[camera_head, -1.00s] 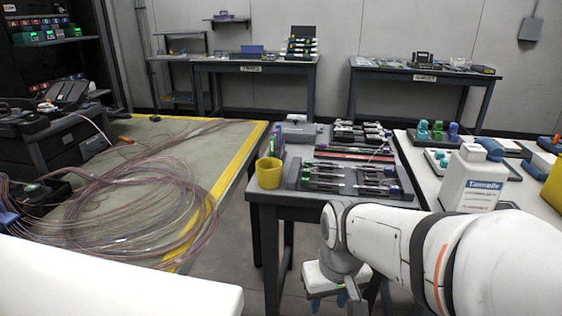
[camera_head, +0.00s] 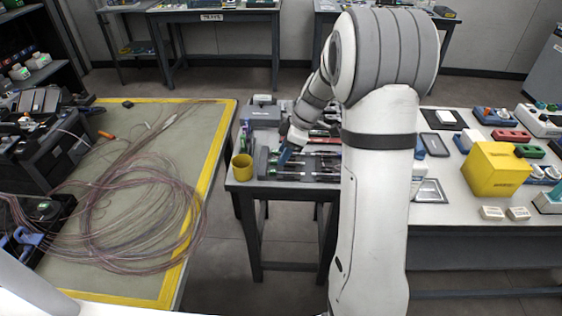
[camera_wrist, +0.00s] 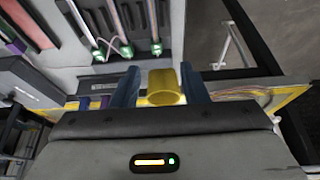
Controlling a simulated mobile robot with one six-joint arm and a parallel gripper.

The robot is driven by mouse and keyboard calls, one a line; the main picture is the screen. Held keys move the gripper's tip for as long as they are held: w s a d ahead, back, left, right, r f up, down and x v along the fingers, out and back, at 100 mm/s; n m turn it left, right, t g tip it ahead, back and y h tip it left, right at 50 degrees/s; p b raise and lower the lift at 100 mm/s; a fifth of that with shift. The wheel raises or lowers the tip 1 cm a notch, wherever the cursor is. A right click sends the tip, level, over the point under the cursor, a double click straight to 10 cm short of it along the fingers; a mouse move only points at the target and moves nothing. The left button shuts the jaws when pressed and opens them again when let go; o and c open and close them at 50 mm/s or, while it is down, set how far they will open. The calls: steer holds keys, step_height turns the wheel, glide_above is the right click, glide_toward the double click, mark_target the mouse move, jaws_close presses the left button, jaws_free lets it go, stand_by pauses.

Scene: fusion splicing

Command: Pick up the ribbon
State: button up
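A coil of thin pinkish fibre (camera_head: 135,225) lies loose on the mat of the left bench; I cannot tell whether it is the ribbon. Thin pinkish strands with green ends (camera_wrist: 127,48) lie in a slotted rack (camera_head: 300,168) on the small middle table and show at the top of the wrist view. My gripper (camera_head: 285,156) is over that rack, blue fingers down. In the wrist view my gripper (camera_wrist: 160,88) has its two fingers apart with nothing held. The yellow cup shows beyond the gap between them.
The yellow cup (camera_head: 242,167) stands at the middle table's left front edge. A grey device (camera_head: 262,108) is behind it. A yellow box (camera_head: 494,169) and several small items crowd the right table. My arm hides part of the middle table. Floor is open between the benches.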

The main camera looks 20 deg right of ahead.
mark_target(271, 171)
steer(key=x, duration=0.7)
steer(key=shift+w+a+f, duration=0.2)
steer(key=shift+w+a, duration=0.15)
steer(key=shift+w, duration=0.05)
steer(key=shift+c, duration=0.3)
steer(key=c, duration=0.8)
